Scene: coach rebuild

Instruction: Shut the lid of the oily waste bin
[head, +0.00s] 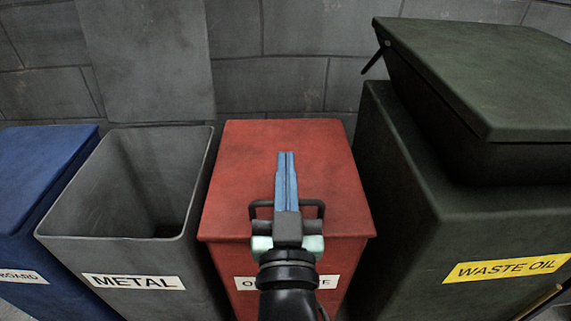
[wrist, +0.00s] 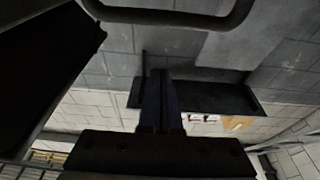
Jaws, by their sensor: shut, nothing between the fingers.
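The red bin (head: 345,258) stands in the middle of the head view. Its label shows only an O at the left and an E at the right, as my arm hides the rest. Its red lid (head: 245,165) lies flat across the top and looks shut. A black handle (head: 318,209) shows at the lid's front edge, on both sides of my gripper. My gripper (head: 286,155) has its blue fingers together and empty, in front of the lid in the picture. I cannot tell whether it touches. The shut fingers also show in the wrist view (wrist: 160,75).
Left of the red bin is the grey METAL bin (head: 62,222), its lid (head: 150,60) standing up against the wall. Farther left is a blue bin (head: 35,170) with its lid down. At right a larger dark green WASTE OIL bin (head: 400,200) rises higher, its lid (head: 480,70) raised.

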